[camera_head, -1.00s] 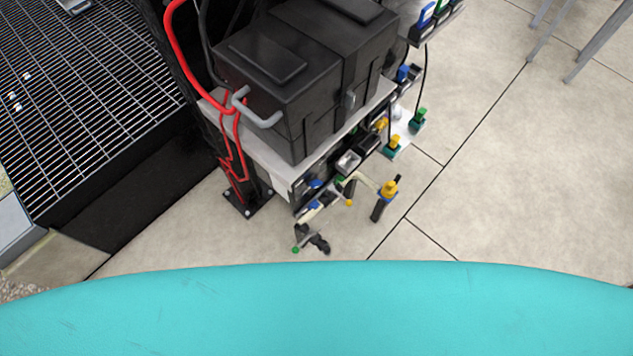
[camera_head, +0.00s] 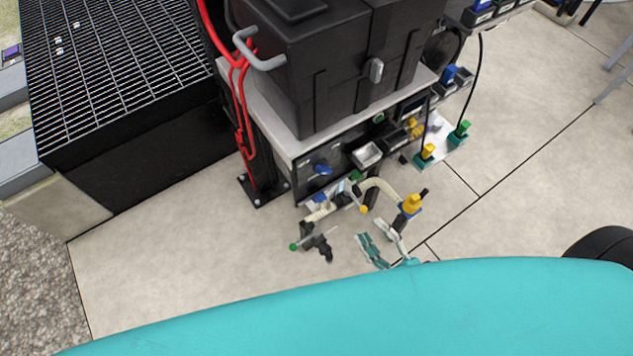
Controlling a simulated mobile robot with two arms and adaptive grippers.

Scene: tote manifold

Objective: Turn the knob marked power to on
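A black panel (camera_head: 308,181) faces front under the light shelf of the black rack. It carries a blue knob (camera_head: 323,170) at its left and a small green round part (camera_head: 379,118) farther right. The markings are too small to read, so I cannot tell which knob is marked power or how it is set. My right gripper (camera_head: 373,230), teal and grey, shows just above the turquoise edge, below and right of the panel. Its two fingers look spread and empty, apart from the knobs. My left gripper is out of view.
Pipes with a yellow-topped valve (camera_head: 412,204) and a green-tipped handle (camera_head: 293,247) stick out before the panel, near my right gripper. A large black case (camera_head: 335,75) sits on the shelf. A metal grate (camera_head: 120,60) lies left. Pale floor is clear at front left.

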